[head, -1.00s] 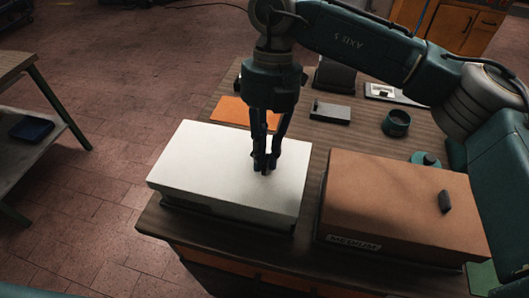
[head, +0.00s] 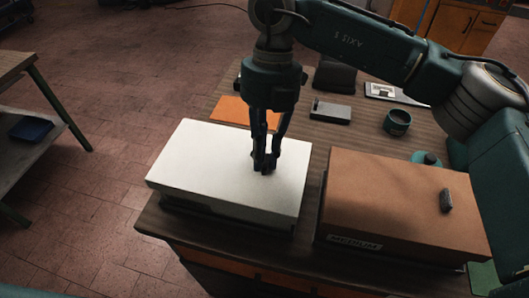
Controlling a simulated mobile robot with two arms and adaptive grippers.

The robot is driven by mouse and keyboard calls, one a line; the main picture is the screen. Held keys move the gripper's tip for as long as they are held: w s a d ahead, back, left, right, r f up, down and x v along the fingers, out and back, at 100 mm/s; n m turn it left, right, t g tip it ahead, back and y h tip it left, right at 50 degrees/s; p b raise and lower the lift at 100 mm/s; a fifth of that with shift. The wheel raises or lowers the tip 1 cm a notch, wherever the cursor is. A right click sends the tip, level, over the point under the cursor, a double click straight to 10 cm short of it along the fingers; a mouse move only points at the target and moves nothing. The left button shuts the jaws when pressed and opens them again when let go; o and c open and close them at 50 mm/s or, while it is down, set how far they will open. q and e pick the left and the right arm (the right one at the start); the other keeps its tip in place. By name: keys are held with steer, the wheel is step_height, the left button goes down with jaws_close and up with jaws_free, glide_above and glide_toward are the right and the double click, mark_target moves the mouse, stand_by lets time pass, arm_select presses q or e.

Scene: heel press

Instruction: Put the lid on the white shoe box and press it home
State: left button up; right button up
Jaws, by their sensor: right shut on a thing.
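The white shoe box lid (head: 225,165) lies at the left front of the table, its top broad and plain. A dark band shows under its front edge, and the box body below is mostly hidden in shadow, so I cannot tell how far down the lid sits. My right gripper (head: 265,163) points straight down over the lid's top, right of its middle. Its fingers are shut on the lid's small dark grip, mostly hidden between the fingertips. My left gripper is not in view.
A brown box (head: 395,200) marked "MEDIUM", with a dark knob (head: 446,201), stands close on the right. A side bench (head: 20,65) stands left across open floor.

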steer(key=shift+f, duration=0.2)
stand_by(0.7)
steer(key=o, duration=1)
steer(key=shift+c, duration=0.2)
steer(key=shift+o, duration=0.2)
steer(key=o, duration=0.5)
steer(key=shift+r, duration=0.1)
steer(key=shift+r+p, duration=2)
steer(key=shift+r, duration=1.5)
